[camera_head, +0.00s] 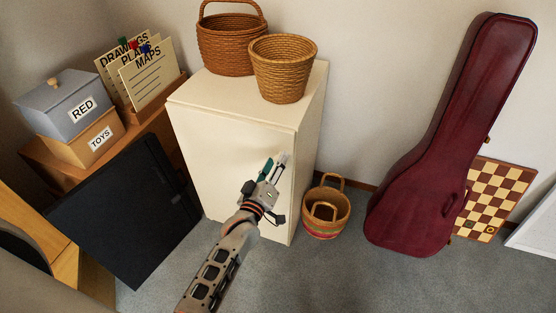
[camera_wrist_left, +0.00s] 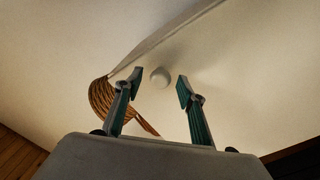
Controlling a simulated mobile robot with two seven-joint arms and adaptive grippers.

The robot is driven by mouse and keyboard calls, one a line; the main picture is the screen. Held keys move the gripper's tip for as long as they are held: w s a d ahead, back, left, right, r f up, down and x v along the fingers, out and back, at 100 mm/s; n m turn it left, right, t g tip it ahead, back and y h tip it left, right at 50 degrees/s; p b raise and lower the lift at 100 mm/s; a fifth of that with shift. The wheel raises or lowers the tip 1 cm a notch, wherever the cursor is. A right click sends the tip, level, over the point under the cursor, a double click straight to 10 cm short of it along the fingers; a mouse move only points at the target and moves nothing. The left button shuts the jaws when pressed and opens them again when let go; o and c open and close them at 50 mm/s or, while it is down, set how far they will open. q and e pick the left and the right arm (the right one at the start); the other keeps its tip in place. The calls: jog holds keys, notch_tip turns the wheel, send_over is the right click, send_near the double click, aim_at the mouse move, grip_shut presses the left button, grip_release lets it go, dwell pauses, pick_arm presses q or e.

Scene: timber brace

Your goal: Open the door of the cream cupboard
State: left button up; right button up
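The cream cupboard (camera_head: 215,150) stands against the wall, and its front door looks shut. My left gripper (camera_head: 275,163) is in front of the door, toward its right side. In the left wrist view, my left gripper (camera_wrist_left: 159,88) is open and empty, its two green-padded fingers spread apart. A small round pale knob (camera_wrist_left: 160,77) shows on the door beyond the fingertips, in line with the gap between them. In the head view the knob is hidden or cannot be made out. My right gripper is not in view.
Two wicker baskets (camera_head: 230,45) (camera_head: 283,70) stand on the cupboard top. A striped basket (camera_head: 326,210) is on the floor right of the cupboard. A dark red instrument case (camera_head: 440,150) leans farther right. A black flat panel (camera_head: 125,210) leans at left. Carpet in front is clear.

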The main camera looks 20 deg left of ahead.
pick_arm(q)
jog(key=shift+w, duration=0.8)
